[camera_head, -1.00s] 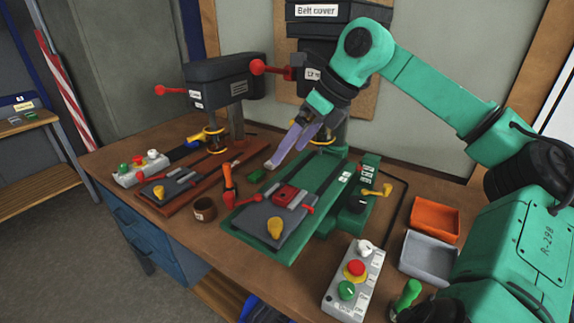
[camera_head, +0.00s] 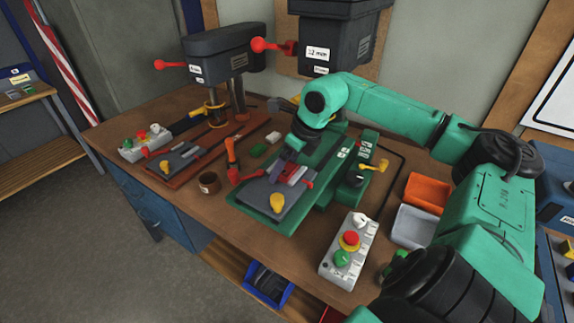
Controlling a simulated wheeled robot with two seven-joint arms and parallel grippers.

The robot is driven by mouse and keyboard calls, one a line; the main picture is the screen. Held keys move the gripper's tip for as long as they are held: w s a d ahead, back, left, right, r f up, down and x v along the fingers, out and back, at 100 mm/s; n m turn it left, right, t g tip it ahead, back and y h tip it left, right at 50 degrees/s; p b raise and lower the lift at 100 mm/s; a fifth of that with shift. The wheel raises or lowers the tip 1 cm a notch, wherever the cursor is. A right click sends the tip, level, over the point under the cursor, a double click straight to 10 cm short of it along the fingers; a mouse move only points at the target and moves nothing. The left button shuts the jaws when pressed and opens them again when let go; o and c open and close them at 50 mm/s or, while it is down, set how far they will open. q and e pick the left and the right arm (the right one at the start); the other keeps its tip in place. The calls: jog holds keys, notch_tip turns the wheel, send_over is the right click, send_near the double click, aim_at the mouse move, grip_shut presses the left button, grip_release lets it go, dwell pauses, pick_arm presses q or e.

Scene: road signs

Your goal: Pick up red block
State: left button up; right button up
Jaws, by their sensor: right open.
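The red block (camera_head: 295,172) sits in the dark grey vise (camera_head: 262,189) on the green drill press base, partly hidden by my right gripper. My right gripper (camera_head: 281,171) comes down from above with its purple-grey fingers open, close at the block's left side. Whether the fingers straddle or touch the block cannot be told from this angle. My left gripper is not in view.
A control box with red and green buttons (camera_head: 348,250) stands at the front. An orange tray (camera_head: 428,192) and a grey tray (camera_head: 414,226) lie to the right.

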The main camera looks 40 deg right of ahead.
jog(key=shift+f, duration=0.1)
jog(key=shift+c, duration=0.9)
jog(key=c, duration=1.2)
